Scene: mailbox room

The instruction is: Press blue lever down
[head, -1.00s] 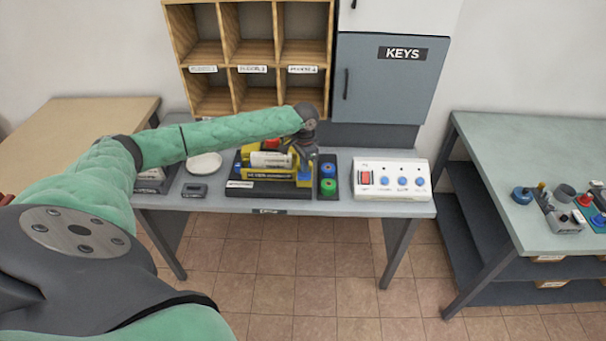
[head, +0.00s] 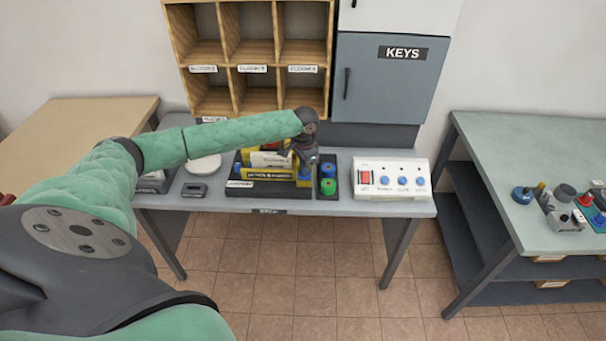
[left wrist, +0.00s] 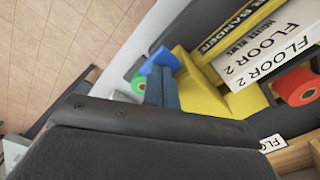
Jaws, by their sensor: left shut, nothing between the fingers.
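A yellow banding machine (head: 262,174) stands on a black base in the middle of the workbench, with light bundles in it. My left gripper (head: 306,170) is over its right end, pointing down. In the left wrist view its slate-blue fingers (left wrist: 162,90) are shut side by side with nothing between them. A brighter blue part, apparently the blue lever (left wrist: 161,60), lies just past the fingertips beside the yellow frame (left wrist: 205,95). The fingers overlap it, and I cannot tell whether they touch it. My right gripper is not in view.
A blue round part (head: 328,169) and a green one (head: 328,187) sit just right of the machine. A white button panel (head: 391,180) is further right. Wooden pigeonholes (head: 240,69) and a KEYS cabinet (head: 385,85) stand behind.

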